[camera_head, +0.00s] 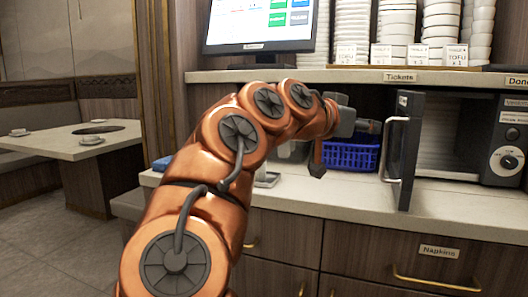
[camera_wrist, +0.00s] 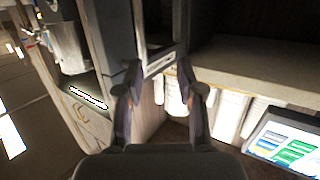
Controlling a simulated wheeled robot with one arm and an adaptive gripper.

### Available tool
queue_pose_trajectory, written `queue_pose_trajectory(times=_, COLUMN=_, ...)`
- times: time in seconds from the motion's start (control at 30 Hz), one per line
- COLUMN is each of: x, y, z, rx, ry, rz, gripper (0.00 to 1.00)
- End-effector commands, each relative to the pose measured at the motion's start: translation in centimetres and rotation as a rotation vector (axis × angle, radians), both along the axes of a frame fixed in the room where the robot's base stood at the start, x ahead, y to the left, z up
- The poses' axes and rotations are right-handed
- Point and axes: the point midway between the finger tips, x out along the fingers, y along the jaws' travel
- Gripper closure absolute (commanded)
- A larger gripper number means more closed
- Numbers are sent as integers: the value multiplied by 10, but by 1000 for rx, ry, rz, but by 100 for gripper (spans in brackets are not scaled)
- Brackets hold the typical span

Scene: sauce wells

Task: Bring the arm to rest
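My gripper (camera_head: 370,126) is held out over the counter, at the end of my copper-coloured arm. In the head view it is just left of the open dark microwave door (camera_head: 410,150) and its pale handle; I cannot tell whether it touches them. In the wrist view the two fingers of my gripper (camera_wrist: 160,70) stand apart, with nothing visibly held between them. My arm is bent, rising from the lower left and reaching right.
The microwave (camera_head: 503,140) stands at the right with its door swung out. A blue basket (camera_head: 350,156) sits behind my gripper. The shelf (camera_head: 350,77) above bears a monitor (camera_head: 262,22) and stacked white bowls (camera_head: 352,25). A table (camera_head: 60,145) is at the left.

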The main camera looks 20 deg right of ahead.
Motion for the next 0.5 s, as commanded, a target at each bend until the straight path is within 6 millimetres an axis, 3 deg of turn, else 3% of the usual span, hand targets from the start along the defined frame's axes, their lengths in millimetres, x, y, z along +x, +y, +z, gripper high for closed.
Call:
queue_pose_trajectory(times=0.17, x=-1, y=0, z=9, rx=10, ry=-12, rz=4, gripper=63)
queue_pose_trajectory(times=0.5, x=-16, y=-4, z=77, rx=142, ry=-159, rz=33, gripper=63)
